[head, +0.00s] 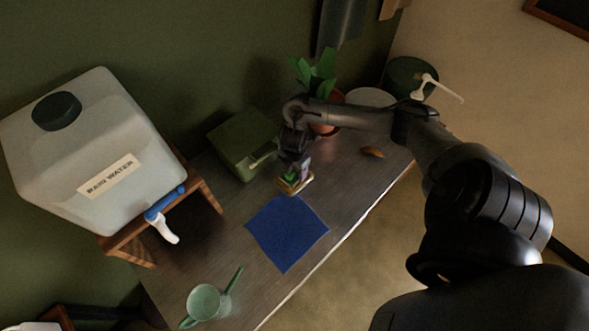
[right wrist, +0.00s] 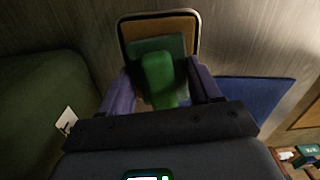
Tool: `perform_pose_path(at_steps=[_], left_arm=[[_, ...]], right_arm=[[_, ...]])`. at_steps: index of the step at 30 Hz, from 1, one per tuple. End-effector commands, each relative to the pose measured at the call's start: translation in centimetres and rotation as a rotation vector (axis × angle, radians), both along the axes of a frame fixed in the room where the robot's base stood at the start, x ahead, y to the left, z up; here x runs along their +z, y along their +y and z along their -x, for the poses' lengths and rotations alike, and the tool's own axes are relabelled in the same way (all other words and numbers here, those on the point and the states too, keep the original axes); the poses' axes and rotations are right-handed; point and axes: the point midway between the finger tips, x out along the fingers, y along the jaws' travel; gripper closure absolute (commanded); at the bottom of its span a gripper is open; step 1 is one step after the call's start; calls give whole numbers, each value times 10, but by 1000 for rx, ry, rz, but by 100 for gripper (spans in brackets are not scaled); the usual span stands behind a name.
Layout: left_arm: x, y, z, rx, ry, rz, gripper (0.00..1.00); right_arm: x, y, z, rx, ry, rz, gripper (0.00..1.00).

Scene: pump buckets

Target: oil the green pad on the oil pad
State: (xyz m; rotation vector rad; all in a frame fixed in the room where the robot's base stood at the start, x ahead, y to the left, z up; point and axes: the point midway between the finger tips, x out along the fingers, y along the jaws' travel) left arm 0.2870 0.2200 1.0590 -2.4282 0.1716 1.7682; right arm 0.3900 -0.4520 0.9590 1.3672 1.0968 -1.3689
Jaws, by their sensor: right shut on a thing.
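My right gripper (head: 292,172) is shut on the green pad (head: 291,174) over the table. In the right wrist view its two fingers (right wrist: 163,88) stand either side of the pad's green handle (right wrist: 158,80). The pad's darker green base (right wrist: 176,46) lies over the tan face of the oil pad (right wrist: 188,26), a shallow tray with a metal rim. The oil pad (head: 306,184) also shows in the head view, just beneath the gripper. I cannot tell whether the two touch. My left gripper is not in view.
A blue cloth (head: 286,232) lies just in front of the oil pad. A green box (head: 240,142) stands close on the left. A rain water tank (head: 95,150) on a wooden stand and a green dipper (head: 205,302) are further left. A potted plant (head: 317,75) stands behind.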

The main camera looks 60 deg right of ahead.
Motion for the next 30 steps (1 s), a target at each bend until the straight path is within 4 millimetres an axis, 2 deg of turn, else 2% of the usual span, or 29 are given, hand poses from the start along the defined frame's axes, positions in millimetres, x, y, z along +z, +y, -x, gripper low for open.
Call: perform_pose_path(at_steps=[30], left_arm=[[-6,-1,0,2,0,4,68]], right_arm=[[-10,0,0,0,0,0,61]])
